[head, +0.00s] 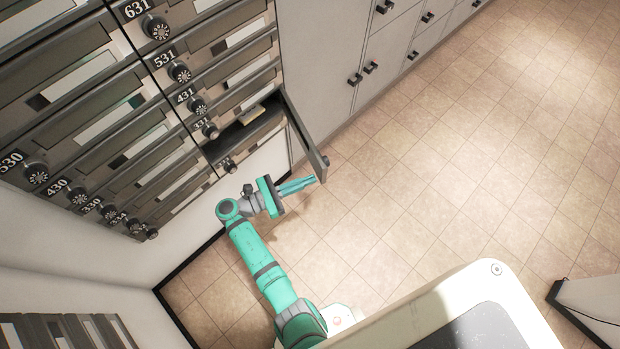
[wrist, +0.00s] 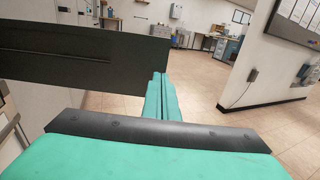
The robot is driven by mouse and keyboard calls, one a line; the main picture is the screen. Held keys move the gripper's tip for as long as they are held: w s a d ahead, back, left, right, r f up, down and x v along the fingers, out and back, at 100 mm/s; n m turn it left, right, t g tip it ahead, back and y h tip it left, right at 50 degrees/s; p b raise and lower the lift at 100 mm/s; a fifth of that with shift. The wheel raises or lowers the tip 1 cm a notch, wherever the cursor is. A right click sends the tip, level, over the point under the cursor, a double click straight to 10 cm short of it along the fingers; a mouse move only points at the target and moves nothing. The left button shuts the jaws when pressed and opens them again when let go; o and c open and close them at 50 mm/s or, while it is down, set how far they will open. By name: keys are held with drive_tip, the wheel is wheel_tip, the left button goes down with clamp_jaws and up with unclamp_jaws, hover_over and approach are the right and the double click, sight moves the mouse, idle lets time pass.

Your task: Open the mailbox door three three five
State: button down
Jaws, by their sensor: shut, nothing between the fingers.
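A mailbox door (head: 304,138) stands swung out from the bank of boxes, low on its right side in the head view. No number 335 is legible on this door. My gripper (head: 314,180) is shut and empty, its fingertips close to the free lower end of the door. In the wrist view the door is a dark panel (wrist: 75,55) to the left of and partly behind my shut fingers (wrist: 161,90). I cannot tell whether they touch.
Closed mailboxes with round dials, such as 431 (head: 198,105) and 430 (head: 80,198), fill the upper left. Pale lockers (head: 320,50) stand beyond the open door. The tiled floor (head: 450,160) is clear on the right. Desks (wrist: 200,42) show far off in the wrist view.

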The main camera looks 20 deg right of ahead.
sight(320, 175)
drive_tip(key=shift+d, duration=0.85)
drive_tip(key=shift+d, duration=0.15)
drive_tip(key=shift+d+n+t, duration=0.4)
drive_tip(key=shift+d+t, duration=0.2)
drive_tip(key=shift+t, duration=0.1)
drive_tip(key=w+d+n+t, duration=0.2)
drive_tip(key=d+t, duration=0.1)
drive_tip(key=d, duration=0.7)
drive_tip(key=w+d+n+t+y, duration=0.1)
drive_tip(key=w+d+t, duration=0.1)
drive_tip(key=d, duration=0.8)
drive_tip(key=shift+d+n+t, duration=0.4)
drive_tip(key=shift+w+a, duration=0.1)
